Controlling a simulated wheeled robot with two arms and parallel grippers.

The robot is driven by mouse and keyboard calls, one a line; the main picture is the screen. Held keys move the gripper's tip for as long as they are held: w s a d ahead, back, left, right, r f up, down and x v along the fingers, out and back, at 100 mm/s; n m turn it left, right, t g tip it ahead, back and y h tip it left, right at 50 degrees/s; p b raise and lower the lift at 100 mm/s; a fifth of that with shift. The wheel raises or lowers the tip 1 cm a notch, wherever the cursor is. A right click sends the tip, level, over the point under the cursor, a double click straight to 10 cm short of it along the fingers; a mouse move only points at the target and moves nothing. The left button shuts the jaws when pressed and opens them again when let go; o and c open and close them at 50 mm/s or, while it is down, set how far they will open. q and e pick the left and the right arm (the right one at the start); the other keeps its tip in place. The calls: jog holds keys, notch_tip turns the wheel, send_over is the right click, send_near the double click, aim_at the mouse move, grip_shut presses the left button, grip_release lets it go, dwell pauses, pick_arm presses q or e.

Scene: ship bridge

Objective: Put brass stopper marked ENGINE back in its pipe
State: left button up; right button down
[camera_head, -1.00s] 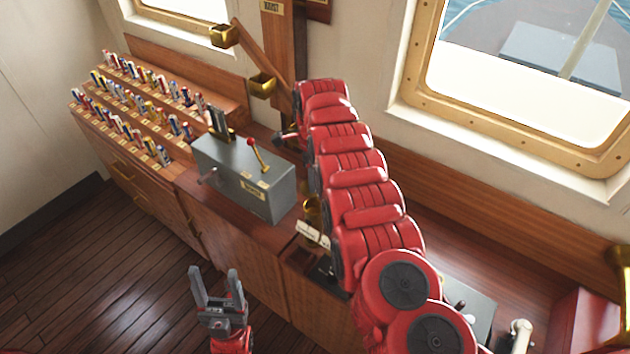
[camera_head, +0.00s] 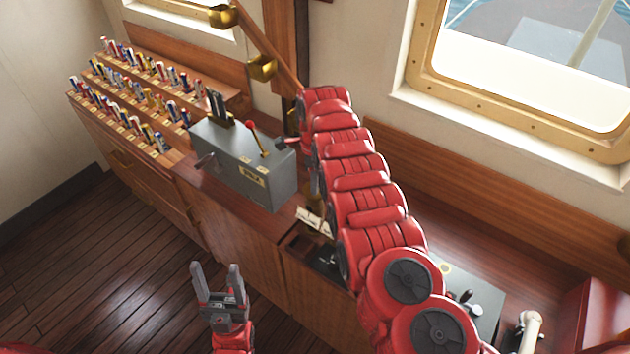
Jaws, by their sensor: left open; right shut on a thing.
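My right arm (camera_head: 365,205) is red and reaches from the lower right up over the console. My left gripper (camera_head: 217,272) is open and empty, with grey fingers pointing up, over the dark floor in front of the console. A small brass piece (camera_head: 313,190) shows partly at the arm's left edge, above a white label card (camera_head: 314,220). I cannot tell whether it is a pipe or a stopper. No stopper marked ENGINE can be made out.
A grey box (camera_head: 245,170) with a red-knobbed lever stands on the wooden console (camera_head: 240,230). A sloped rack (camera_head: 130,100) with several small coloured rolls is at the left. Two brass fittings, an upper one (camera_head: 222,16) and a lower one (camera_head: 262,67), sit on a slanted wooden bar. The floor is clear.

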jog(key=c, duration=0.6)
grip_release()
jog(key=shift+r, duration=0.1)
notch_tip(320, 180, up, 8)
jog(key=b, duration=0.2)
jog(key=shift+d+b, duration=0.1)
jog(key=shift+b, duration=0.2)
notch_tip(320, 180, up, 9)
jog(key=p, duration=0.7)
jog(key=shift+r+p, duration=0.15)
jog(key=shift+p, duration=0.25)
jog(key=shift+s, duration=0.15)
